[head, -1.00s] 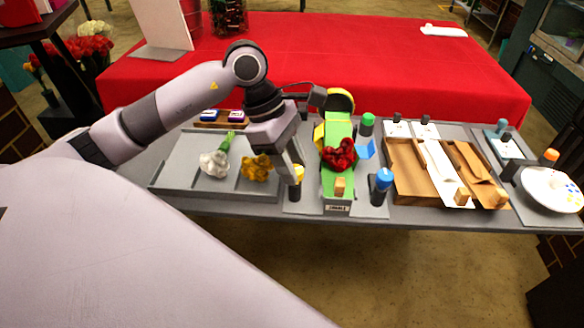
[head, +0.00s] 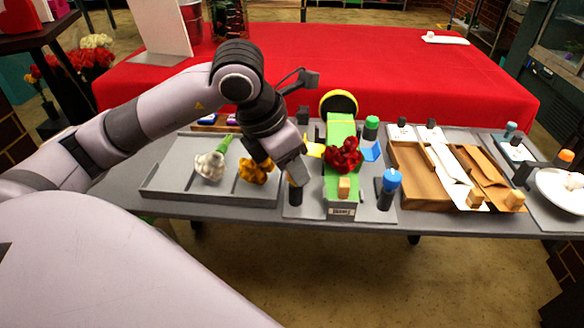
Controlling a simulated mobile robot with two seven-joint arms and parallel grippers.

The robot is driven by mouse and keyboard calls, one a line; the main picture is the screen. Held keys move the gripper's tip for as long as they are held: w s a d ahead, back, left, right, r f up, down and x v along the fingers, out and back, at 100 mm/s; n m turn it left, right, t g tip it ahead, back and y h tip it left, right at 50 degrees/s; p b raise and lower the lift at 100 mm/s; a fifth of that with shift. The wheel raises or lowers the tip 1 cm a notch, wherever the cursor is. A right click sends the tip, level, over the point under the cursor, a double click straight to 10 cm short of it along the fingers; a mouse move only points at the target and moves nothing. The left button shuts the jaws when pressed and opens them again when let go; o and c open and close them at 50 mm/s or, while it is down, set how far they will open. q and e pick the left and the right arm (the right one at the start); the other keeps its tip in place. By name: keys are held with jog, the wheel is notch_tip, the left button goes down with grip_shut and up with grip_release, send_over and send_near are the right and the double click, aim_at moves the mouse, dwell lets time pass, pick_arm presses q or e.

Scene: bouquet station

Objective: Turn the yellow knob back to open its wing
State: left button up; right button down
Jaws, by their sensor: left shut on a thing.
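My left gripper (head: 294,172) points down at the front left of the green stand (head: 341,128) and is shut on the yellow knob. The knob's yellow cap is mostly hidden by the fingers; its dark post (head: 295,195) shows below them. The yellow wing (head: 314,150) lies spread out to the left of the green stand, partly behind my gripper. A blue wing (head: 371,152) is spread out on the right. Red flowers (head: 344,155) lie on the green stand between the wings. My right gripper is not in view.
A blue knob (head: 390,180) and a green knob (head: 371,123) stand right of the green stand. A grey tray (head: 160,186) on the left holds white (head: 209,165) and yellow flowers (head: 251,172). Brown trays (head: 415,180) and a white plate (head: 560,190) are on the right.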

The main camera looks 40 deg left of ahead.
pick_arm(q)
jog(key=shift+n+y+b, duration=0.3)
jog(key=shift+n+y, duration=0.1)
jog(key=shift+n, duration=0.7)
jog(key=o, duration=1)
jog(key=shift+o, duration=0.2)
jog(key=v, duration=0.7)
jog(key=shift+s+d, duration=0.1)
jog(key=shift+s, duration=0.05)
